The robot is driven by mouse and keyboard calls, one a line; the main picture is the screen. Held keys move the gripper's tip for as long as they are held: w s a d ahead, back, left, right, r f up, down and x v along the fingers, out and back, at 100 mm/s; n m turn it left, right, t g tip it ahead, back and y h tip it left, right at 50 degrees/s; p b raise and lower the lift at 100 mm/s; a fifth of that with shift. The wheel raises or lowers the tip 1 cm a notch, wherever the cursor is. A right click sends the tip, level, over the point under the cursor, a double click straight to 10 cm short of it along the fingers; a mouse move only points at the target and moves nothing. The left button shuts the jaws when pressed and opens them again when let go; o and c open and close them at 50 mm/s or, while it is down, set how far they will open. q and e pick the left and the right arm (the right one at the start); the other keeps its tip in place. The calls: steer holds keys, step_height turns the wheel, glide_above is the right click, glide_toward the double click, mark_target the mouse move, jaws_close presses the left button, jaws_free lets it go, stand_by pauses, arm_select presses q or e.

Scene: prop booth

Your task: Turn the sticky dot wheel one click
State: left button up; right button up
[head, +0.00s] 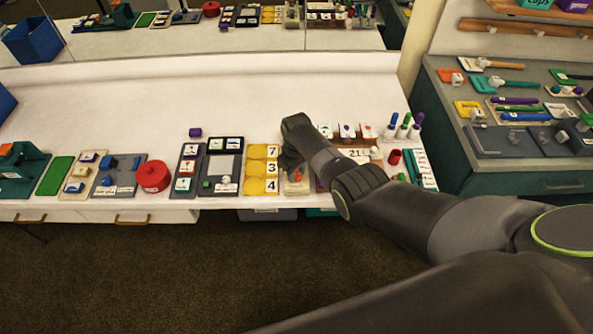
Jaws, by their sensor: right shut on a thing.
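My right arm reaches in from the right, and my right gripper (290,165) points down at a small tan board (296,188) near the table's front edge. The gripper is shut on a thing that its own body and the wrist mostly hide. A bit of orange shows on the board just under the fingers. I cannot make out the sticky dot wheel clearly; it may be the hidden part at the fingers. My left gripper is not in view.
Yellow number cards (262,169) lie just left of the gripper, with a dark grey panel (222,165) beyond. A red round tin (152,176) sits farther left. Coloured markers (405,124) stand to the right. The table behind the row is mostly clear up to the mirror.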

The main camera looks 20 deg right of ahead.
steer(key=shift+w+r, duration=0.1)
steer(key=o, duration=1)
steer(key=shift+c, duration=0.2)
steer(key=shift+r+p, duration=0.3)
steer(key=shift+r, duration=0.35)
step_height(320, 180, up, 5)
steer(key=shift+f+p, duration=0.1)
steer(key=shift+p, duration=0.35)
step_height(320, 180, up, 11)
steer(key=b, duration=0.1)
